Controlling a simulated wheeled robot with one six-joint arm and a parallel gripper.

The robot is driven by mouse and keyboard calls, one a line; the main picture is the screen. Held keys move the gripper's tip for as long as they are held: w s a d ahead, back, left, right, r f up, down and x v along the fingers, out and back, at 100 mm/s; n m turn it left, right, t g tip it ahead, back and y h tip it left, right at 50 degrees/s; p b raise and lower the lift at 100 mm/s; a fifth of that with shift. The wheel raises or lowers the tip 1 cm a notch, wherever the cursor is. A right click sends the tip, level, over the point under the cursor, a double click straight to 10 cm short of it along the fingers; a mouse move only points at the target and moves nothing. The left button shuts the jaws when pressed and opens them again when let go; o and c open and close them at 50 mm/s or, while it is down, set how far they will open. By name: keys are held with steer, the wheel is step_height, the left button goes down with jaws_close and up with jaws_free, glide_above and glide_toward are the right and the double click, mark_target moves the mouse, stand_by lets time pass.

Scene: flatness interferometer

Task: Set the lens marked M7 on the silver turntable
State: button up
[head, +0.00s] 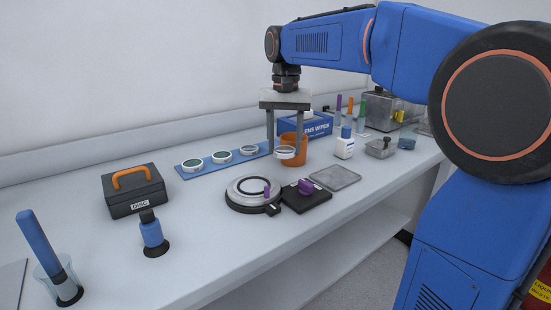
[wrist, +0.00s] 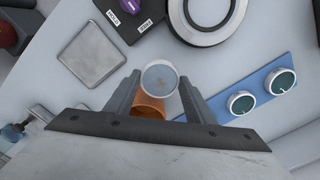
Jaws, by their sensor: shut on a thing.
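My gripper (head: 285,151) is shut on a round lens with a pale rim (head: 284,155), held above the bench. In the wrist view the lens (wrist: 159,77) sits between the fingertips, with an orange cup (wrist: 149,106) beneath and behind it. No marking on the held lens is legible, so I cannot tell whether it is M7. The silver turntable (head: 237,195) stands on the bench, nearer the front and left of the gripper, its top carrying no lens. A small purple piece shows at its right side. Its ring also shows in the wrist view (wrist: 205,38).
Three more lenses (head: 221,158) lie on a blue mat (head: 187,176) to the left. A black box with a purple knob (head: 306,187) and a grey tray (head: 335,178) lie right of the turntable.

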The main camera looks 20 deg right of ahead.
mark_target(276, 169)
step_height(276, 169, down, 5)
steer(key=shift+f, duration=0.1)
steer(key=shift+w+a, duration=0.2)
steer(key=shift+w, duration=0.4)
steer(key=shift+w+a+f, duration=0.2)
steer(key=shift+w, duration=0.45)
steer(key=shift+w+a+f, duration=0.15)
steer(key=shift+w+a, duration=0.05)
steer(key=shift+w, duration=0.45)
steer(key=shift+f, duration=0.15)
steer(key=shift+f, duration=0.15)
steer(key=o, duration=1.2)
